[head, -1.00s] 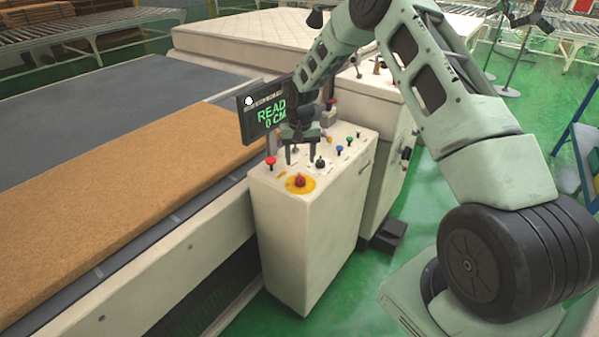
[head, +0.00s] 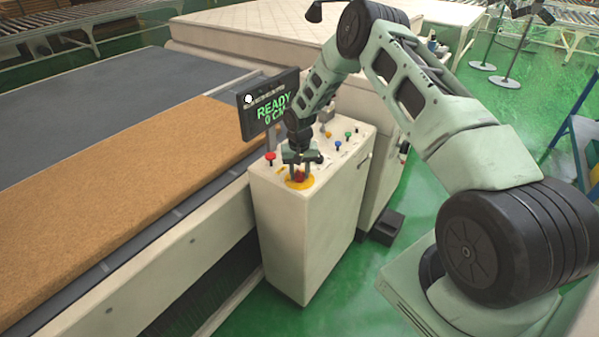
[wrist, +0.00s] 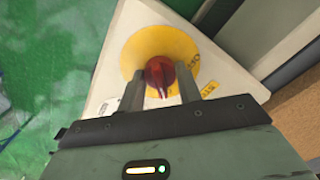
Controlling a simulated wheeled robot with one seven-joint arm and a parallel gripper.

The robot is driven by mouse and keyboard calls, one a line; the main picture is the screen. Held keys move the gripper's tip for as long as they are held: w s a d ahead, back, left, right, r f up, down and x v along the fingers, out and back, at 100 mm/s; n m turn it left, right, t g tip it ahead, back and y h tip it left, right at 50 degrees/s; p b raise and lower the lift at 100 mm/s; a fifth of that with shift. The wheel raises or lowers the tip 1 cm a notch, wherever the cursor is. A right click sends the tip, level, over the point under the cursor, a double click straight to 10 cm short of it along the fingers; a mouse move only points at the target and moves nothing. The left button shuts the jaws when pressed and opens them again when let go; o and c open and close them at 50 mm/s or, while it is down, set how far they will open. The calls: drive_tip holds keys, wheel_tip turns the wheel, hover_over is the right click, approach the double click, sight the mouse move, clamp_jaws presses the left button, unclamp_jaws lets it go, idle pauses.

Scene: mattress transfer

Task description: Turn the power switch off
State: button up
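The power switch, a red rotary knob (wrist: 160,72) on a round yellow plate (wrist: 148,47), sits at the near corner of the control box top. In the head view the knob (head: 299,176) shows under my gripper (head: 301,168). In the wrist view my gripper (wrist: 160,90) points at the knob, with one finger on each side of it. The fingers are apart, and I cannot tell whether they touch the knob. The control box (head: 305,235) is cream, and its display (head: 270,104) reads "READY 0 CM" in green.
A red push button (head: 270,157) stands left of my gripper. Blue (head: 338,144) and green (head: 348,134) buttons lie to the right. A conveyor with a brown slab (head: 120,190) runs along the left, and a white mattress (head: 255,38) lies behind.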

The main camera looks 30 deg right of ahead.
drive_tip(key=shift+c, duration=0.6)
drive_tip(key=shift+f+n+b, duration=0.1)
drive_tip(key=shift+n+b, duration=0.2)
drive_tip(key=shift+b, duration=0.05)
drive_tip(key=n+b, duration=0.2)
drive_tip(key=shift+f+n+b, duration=0.1)
drive_tip(key=shift+n+b, duration=0.2)
drive_tip(key=shift+b, duration=0.05)
drive_tip(key=n+b, duration=0.3)
drive_tip(key=n, duration=0.2)
drive_tip(key=n+b, duration=0.1)
drive_tip(key=n, duration=0.3)
drive_tip(key=shift+n+b, duration=0.35)
drive_tip(key=shift+n, duration=0.05)
drive_tip(key=n, duration=0.4)
drive_tip(key=shift+r+n+b, duration=0.25)
drive_tip(key=shift+n+b, duration=0.05)
drive_tip(key=shift+n, duration=0.1)
drive_tip(key=o, duration=1)
